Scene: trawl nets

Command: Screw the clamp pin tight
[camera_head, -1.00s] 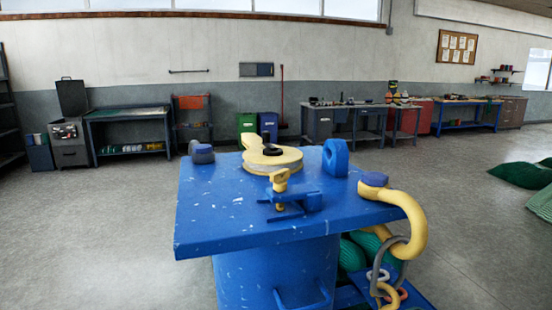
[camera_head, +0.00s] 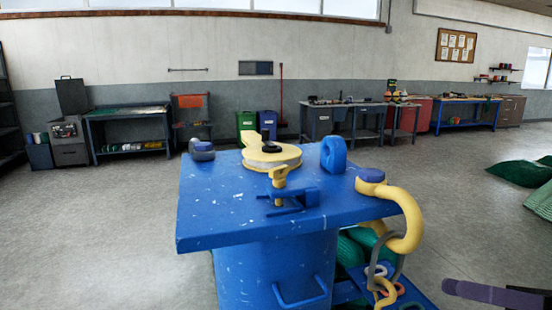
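A yellow pin (camera_head: 279,183) with a flat head stands upright at the blue clamp (camera_head: 300,197) on the front part of the blue bench top (camera_head: 225,205). I take it to be the clamp pin. How far it is screwed in is too small to tell. My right gripper (camera_head: 465,290) shows as a purple and dark part at the bottom right edge, well apart from the pin. Its fingers are not clear enough to tell open from shut. My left gripper is not in view.
A yellow block (camera_head: 260,158) and a blue ring-shaped lug (camera_head: 333,155) stand behind the clamp. A large yellow hook (camera_head: 405,215) with a grey ring hangs off the bench's right edge. Green nets (camera_head: 525,173) lie on the floor at right.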

